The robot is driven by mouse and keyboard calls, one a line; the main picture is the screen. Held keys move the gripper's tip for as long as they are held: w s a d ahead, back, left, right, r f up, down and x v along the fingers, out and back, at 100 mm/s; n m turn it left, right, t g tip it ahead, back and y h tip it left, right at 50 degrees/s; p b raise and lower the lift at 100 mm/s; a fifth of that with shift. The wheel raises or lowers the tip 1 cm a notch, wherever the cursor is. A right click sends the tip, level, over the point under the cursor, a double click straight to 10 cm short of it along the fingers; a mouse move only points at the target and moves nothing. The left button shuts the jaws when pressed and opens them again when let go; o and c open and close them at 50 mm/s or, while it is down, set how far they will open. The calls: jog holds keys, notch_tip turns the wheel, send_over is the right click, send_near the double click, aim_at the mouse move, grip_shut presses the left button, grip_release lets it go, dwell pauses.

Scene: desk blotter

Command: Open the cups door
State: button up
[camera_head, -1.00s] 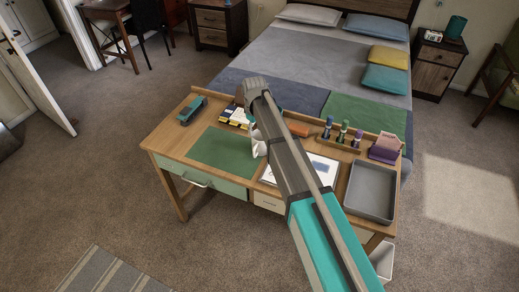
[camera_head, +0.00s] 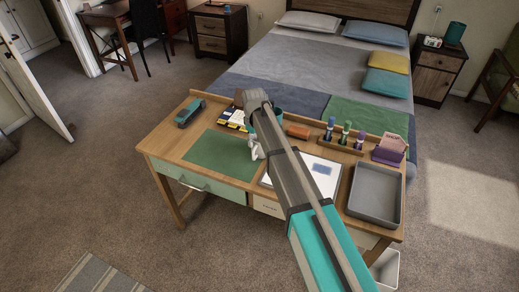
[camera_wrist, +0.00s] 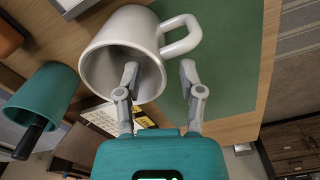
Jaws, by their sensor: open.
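A white mug (camera_wrist: 118,52) shows in the wrist view, its open mouth facing the camera and its handle to the right. My gripper (camera_wrist: 159,73) is open and empty. Its left finger overlaps the mug's mouth and its right finger is outside near the handle, so the fingers straddle the rim; I cannot tell if they touch it. In the head view my arm hides most of this area. No door marked for cups shows. The wooden desk (camera_head: 172,146) has a pale green drawer front (camera_head: 204,181) with a handle.
A green blotter (camera_head: 217,157) lies on the desk beside the mug. A teal pen cup (camera_wrist: 47,92) stands near it. A grey tray (camera_head: 376,193) is at the desk's right end. A white room door (camera_head: 30,80) stands open at far left. The bed is behind the desk.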

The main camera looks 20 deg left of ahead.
jog(key=shift+f, duration=0.1)
notch_tip(320, 180, down, 5)
jog(key=b, duration=0.5)
jog(key=shift+f+b, duration=0.15)
jog(key=shift+b, duration=0.15)
dwell(0.6)
grip_shut()
